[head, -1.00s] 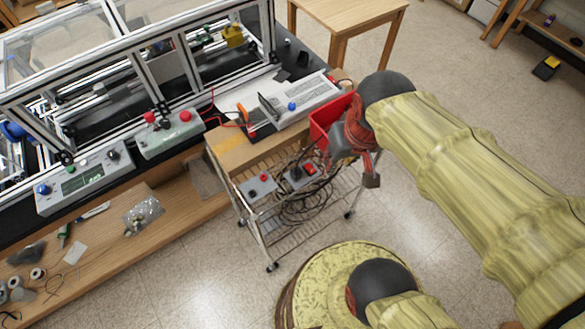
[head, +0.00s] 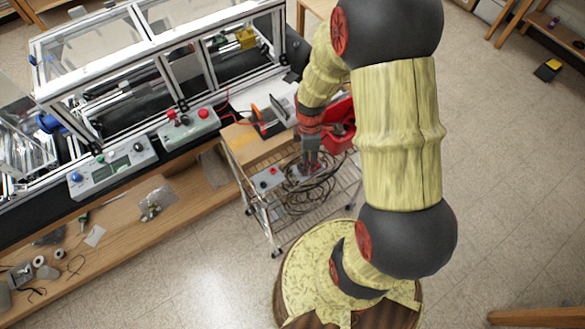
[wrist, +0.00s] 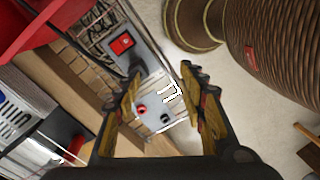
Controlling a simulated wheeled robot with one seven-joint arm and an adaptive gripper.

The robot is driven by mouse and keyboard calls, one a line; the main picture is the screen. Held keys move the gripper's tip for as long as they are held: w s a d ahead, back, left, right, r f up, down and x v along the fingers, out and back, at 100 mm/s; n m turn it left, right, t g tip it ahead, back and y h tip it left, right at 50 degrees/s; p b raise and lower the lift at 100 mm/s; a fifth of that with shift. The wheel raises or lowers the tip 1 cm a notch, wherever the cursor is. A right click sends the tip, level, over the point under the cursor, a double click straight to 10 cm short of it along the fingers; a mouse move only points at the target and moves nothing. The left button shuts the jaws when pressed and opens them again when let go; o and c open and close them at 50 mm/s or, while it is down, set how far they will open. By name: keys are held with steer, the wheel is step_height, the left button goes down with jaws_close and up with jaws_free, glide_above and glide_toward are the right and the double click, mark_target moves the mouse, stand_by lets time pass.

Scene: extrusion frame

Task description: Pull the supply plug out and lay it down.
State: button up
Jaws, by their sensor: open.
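My gripper (head: 311,170) hangs over the lower part of the wire cart (head: 250,218). In the wrist view my gripper (wrist: 160,78) is open, with nothing between its fingers. Beyond the left finger is a grey supply unit with a red rocker switch (wrist: 122,43). A dark shape by the left fingertip may be the supply plug; I cannot tell clearly whether it sits in a socket. A grey box with a red and a black button (wrist: 155,112) lies farther along; it also shows in the head view (head: 267,180). My gripper hides the supply unit in the head view.
Coiled dark cables (head: 312,194) lie on the cart shelf. A red bin (head: 341,125) stands at the cart's upper right. The framed machine and wooden bench (head: 125,225) are to the left.

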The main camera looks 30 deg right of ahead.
steer(key=w+n, duration=0.2)
steer(key=n, duration=0.1)
steer(key=shift+w+r+t, duration=0.1)
steer(key=shift+w+t, duration=0.3)
steer(key=shift+w+d+n, duration=0.1)
steer(key=shift+w+n, duration=0.05)
steer(key=shift+n, duration=0.65)
steer(key=shift+w+n, duration=0.15)
steer(key=shift+n, duration=0.65)
step_height(320, 180, down, 9)
steer(key=b, duration=0.6)
steer(key=shift+c, duration=0.6)
jaws_close()
steer(key=shift+r, duration=0.1)
